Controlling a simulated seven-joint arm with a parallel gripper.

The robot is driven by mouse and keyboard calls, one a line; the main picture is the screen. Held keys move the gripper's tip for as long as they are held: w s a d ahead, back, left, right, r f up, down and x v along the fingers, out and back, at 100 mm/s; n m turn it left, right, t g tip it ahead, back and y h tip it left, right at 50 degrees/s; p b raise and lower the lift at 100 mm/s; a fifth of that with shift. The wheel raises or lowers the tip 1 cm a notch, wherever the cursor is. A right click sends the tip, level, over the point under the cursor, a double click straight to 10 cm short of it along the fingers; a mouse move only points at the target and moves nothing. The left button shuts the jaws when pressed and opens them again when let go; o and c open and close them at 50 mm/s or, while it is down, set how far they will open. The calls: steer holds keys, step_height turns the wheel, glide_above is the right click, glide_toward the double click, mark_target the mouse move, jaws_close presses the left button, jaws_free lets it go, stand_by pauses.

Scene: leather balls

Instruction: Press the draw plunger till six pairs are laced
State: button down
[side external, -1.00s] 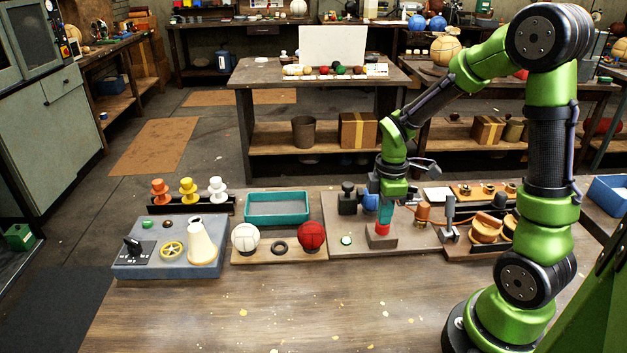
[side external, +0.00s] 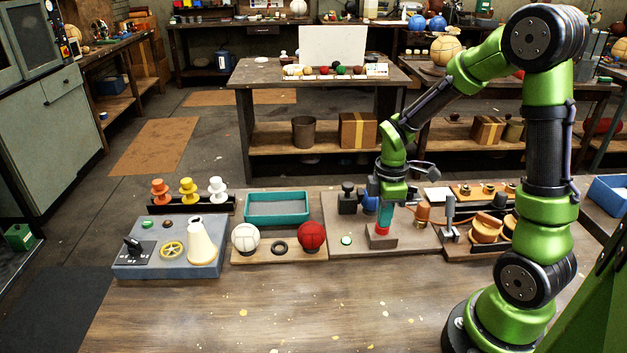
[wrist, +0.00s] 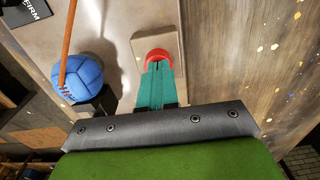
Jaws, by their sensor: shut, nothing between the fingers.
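My gripper (side external: 384,221), with teal fingers, is shut and empty, pointing down right at the plunger's top. In the wrist view the shut fingertips (wrist: 158,66) overlap the red cap; they look in contact, but I cannot tell how far it is pressed. A blue ball (wrist: 77,82) with an orange-brown strand across it sits beside the block, partly hidden behind my gripper in the side view.
A white ball (side external: 245,237), a red ball (side external: 312,235) and a teal tray (side external: 277,207) stand further left. A grey control panel (side external: 168,248) is at far left. The front table is clear.

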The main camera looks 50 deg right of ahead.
step_height(320, 180, up, 13)
stand_by(0.3)
steer(key=shift+f, duration=0.1)
stand_by(0.4)
steer(key=s+a+r+m+t+y, duration=0.1)
steer(key=s+a+r+m+t, duration=0.1)
steer(key=a+m, duration=0.4)
steer(key=s+a+r+m+t+y, duration=0.1)
steer(key=s+a+r+m+t, duration=0.2)
steer(key=a+m, duration=0.4)
steer(key=shift+s+a+t, duration=0.4)
steer(key=shift+s+t, duration=0.3)
steer(key=shift+t, duration=0.4)
